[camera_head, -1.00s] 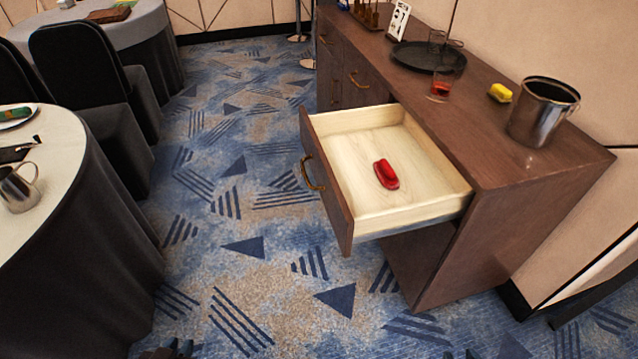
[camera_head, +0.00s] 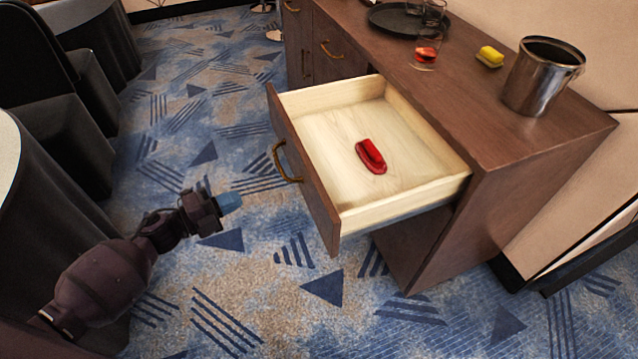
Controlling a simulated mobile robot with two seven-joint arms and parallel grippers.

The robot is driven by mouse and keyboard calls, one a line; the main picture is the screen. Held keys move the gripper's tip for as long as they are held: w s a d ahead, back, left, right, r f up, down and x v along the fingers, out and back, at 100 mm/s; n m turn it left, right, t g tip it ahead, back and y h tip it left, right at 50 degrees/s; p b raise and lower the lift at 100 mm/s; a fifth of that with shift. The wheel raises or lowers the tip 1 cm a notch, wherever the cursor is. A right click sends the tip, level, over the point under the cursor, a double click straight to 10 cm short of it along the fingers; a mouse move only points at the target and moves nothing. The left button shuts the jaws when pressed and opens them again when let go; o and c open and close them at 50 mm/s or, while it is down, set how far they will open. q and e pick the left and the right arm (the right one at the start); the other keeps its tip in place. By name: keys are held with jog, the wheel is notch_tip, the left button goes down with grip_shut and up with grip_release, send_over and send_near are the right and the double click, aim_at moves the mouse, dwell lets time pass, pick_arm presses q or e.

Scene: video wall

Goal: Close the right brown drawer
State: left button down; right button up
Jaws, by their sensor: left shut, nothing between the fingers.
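The right brown drawer (camera_head: 306,178) stands pulled out of the brown cabinet (camera_head: 545,165), with its pale wooden inside showing. A brass handle (camera_head: 282,162) is on its front. A red stapler-like object (camera_head: 371,156) lies in the drawer. My left gripper (camera_head: 230,201) is shut and empty. It is to the left of the drawer front and apart from it, with its blue-grey tips pointing toward the drawer. My right gripper is not in view.
Dark-covered tables and chairs (camera_head: 62,110) stand at the left. Patterned carpet between is clear.

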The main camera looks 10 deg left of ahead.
pick_arm(q)
jog(key=s+d+m+g+h, duration=0.2)
jog(key=m, duration=0.1)
send_near(308, 189)
jog(key=shift+m+g, duration=0.3)
jog(key=shift+g, duration=0.1)
jog(key=x, duration=0.6)
jog(key=shift+w, duration=0.25)
jog(key=shift+w+d, duration=0.35)
jog(key=shift+d, duration=0.15)
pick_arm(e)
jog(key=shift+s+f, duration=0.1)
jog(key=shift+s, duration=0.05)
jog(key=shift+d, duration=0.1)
